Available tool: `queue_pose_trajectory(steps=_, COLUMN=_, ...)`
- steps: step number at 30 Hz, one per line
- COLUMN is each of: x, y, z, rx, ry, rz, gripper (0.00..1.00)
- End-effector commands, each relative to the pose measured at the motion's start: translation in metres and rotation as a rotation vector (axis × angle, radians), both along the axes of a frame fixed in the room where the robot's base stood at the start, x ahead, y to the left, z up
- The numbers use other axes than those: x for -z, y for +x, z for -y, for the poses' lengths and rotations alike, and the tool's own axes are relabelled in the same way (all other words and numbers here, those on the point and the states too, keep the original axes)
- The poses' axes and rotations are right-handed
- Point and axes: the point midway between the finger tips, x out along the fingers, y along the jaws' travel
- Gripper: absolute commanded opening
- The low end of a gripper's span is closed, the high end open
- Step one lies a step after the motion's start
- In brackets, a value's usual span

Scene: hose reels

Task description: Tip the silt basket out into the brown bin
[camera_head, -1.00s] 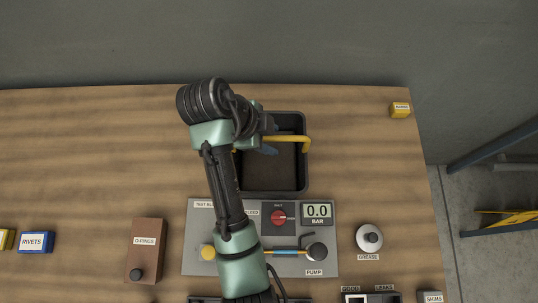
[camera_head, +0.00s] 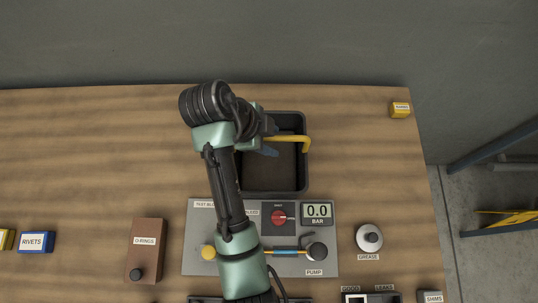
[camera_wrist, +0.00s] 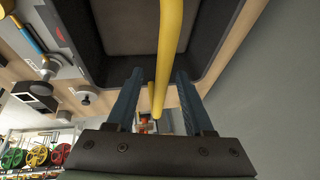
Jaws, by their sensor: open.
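A dark, open-topped square box (camera_head: 272,186) with a yellow bar handle (camera_head: 300,139) across it stands at the back of the bench; it looks like the silt basket, though no label shows. Its inside looks empty where I can see it, and my arm hides its left side. My gripper (camera_head: 268,149) is over the box at the handle. In the wrist view the two blue fingers of my gripper (camera_wrist: 158,75) are apart, with the yellow handle (camera_wrist: 170,40) running between them. I cannot tell whether they touch it. I see no clearly recognisable brown bin.
A grey pump panel (camera_head: 325,263) with a red knob and a 0.0 BAR display lies in front of the box. A brown O-rings box (camera_head: 147,250), blue rivets box (camera_head: 36,242) and grease tin (camera_head: 369,238) stand nearby.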

Motion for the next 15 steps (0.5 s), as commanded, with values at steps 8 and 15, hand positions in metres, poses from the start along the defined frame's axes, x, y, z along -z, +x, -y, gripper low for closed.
queue_pose_trajectory(steps=8, x=0.0000, y=-0.0001, z=0.0000, rx=0.000, ry=0.000, rz=0.000, gripper=0.11)
queue_pose_trajectory(steps=15, x=0.0003, y=-0.0005, z=0.0001, rx=0.001, ry=0.000, rz=-0.002, gripper=0.00)
